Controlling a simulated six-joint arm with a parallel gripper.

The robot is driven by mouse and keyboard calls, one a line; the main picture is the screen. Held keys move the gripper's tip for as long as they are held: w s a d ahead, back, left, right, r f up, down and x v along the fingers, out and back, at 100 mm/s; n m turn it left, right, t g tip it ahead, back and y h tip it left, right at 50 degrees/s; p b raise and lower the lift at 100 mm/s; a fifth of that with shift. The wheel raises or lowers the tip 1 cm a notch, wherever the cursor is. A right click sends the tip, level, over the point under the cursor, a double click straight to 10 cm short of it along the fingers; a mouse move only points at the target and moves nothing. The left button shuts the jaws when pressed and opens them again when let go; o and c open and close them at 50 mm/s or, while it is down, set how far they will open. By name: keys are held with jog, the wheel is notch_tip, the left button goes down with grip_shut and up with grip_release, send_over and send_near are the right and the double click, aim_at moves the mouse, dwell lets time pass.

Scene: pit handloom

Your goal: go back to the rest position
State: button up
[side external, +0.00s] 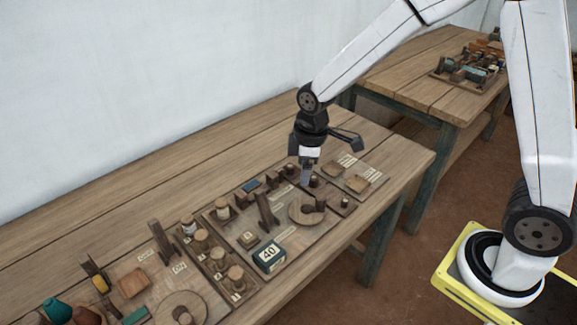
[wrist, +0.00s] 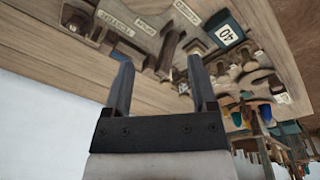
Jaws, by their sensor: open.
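My gripper (side external: 306,180) hangs from my arm over the right part of the near wooden table (side external: 105,205), fingers pointing down. In the side external view it is low, close to the back edge of a wooden tool board (side external: 285,238); I cannot tell whether it touches anything there. In the wrist view the two fingers of my gripper (wrist: 160,85) stand apart with bare wood between them and nothing held.
The board carries a dark box marked 40 (side external: 269,256), a round wooden disc (side external: 307,211), upright dark blocks (side external: 265,210) and several jars. A second table (side external: 410,75) with a loaded tray stands behind. A white wall (side external: 130,80) runs along the left.

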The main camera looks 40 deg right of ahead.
jog(key=s+d+m+t, duration=0.1)
jog(key=s+d+m, duration=0.3)
jog(key=s+m, duration=0.5)
jog(key=shift+s+d+r, duration=0.3)
jog(key=shift+s+r, duration=0.1)
jog(key=shift+s, duration=1.15)
